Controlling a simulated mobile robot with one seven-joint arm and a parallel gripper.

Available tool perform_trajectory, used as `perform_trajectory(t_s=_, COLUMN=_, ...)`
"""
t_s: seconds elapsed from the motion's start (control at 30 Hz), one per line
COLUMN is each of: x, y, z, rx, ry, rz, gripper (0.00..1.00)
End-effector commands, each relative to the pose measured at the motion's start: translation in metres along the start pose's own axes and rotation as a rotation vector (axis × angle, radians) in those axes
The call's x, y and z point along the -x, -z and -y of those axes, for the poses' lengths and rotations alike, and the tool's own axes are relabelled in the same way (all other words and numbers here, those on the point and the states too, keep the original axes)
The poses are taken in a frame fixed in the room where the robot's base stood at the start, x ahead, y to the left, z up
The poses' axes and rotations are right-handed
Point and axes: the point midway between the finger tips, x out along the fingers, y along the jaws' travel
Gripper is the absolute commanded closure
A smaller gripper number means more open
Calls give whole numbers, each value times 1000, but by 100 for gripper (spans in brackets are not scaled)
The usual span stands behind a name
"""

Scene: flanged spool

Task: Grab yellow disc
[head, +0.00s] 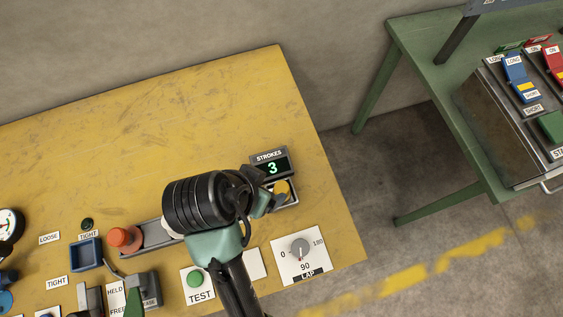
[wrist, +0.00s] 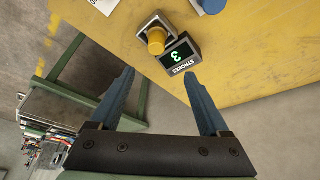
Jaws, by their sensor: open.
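The yellow disc (wrist: 156,40) shows in the wrist view as a short yellow cylinder on a small grey square holder (wrist: 147,22), beside the STROKES display (wrist: 180,57). In the head view the disc (head: 282,186) is partly hidden by my gripper, just below the display (head: 271,167) reading 3. My gripper (wrist: 159,75) is open, with nothing between its two blue-grey fingers. In the wrist view the disc appears beyond the fingertips, between their lines and apart from both.
An orange knob (head: 125,238) stands at a grey track (head: 158,234) on the yellow table (head: 230,110). A green TEST button (head: 195,279) and a LAP dial (head: 300,248) are near the front edge. The table's back is clear. A green table (head: 432,75) stands at right.

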Motion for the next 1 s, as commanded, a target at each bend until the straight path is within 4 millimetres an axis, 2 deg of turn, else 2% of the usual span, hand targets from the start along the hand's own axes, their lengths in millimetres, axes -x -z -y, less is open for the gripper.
perform_trajectory(t_s=0.07, x=-7, y=-3, z=-3, rx=-1, ry=-12, rz=10, gripper=20)
perform_trajectory(t_s=0.4, x=-66, y=-3, z=-3, rx=-2, ry=-11, rz=9, gripper=20)
perform_trajectory(t_s=0.63, x=-82, y=-3, z=-4, rx=-2, ry=-10, rz=8, gripper=20)
perform_trajectory(t_s=0.9, x=-120, y=-4, z=-8, rx=-2, ry=-9, rz=8, gripper=20)
perform_trajectory(t_s=1.0, x=-127, y=-4, z=-8, rx=-2, ry=-8, rz=7, gripper=20)
